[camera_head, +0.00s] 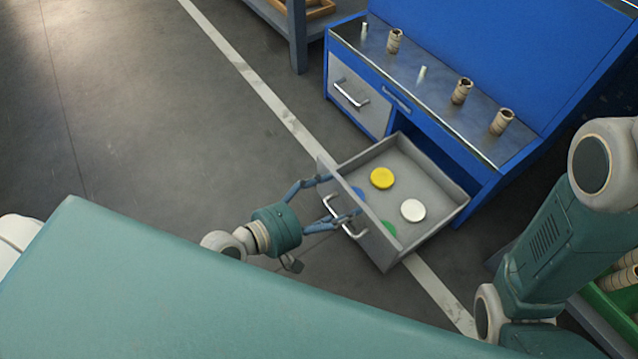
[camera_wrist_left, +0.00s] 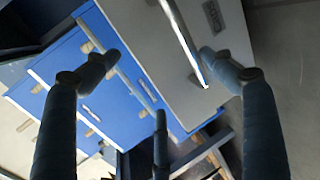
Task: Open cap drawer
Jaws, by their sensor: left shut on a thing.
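The cap drawer (camera_head: 378,243) is pulled well out of the blue cabinet (camera_head: 480,205). In it lie a yellow cap (camera_head: 382,178), a white cap (camera_head: 413,210), and a blue cap (camera_head: 357,194) and green cap (camera_head: 389,229) partly hidden by the front panel. My left gripper (camera_head: 330,192) is at the drawer front, its fingers shut on the metal handle (camera_head: 343,217). In the left wrist view, the handle (camera_wrist_left: 182,40) runs between the spread fingers of the gripper (camera_wrist_left: 160,75). My right gripper is out of view; only part of that arm shows.
A closed drawer (camera_head: 357,97) with its own handle is left of the open one. Several brown rolls and pale pieces stand on the cabinet's metal top (camera_head: 435,85). A green crate (camera_head: 612,305) is at the lower right. The floor (camera_head: 150,120) to the left is clear.

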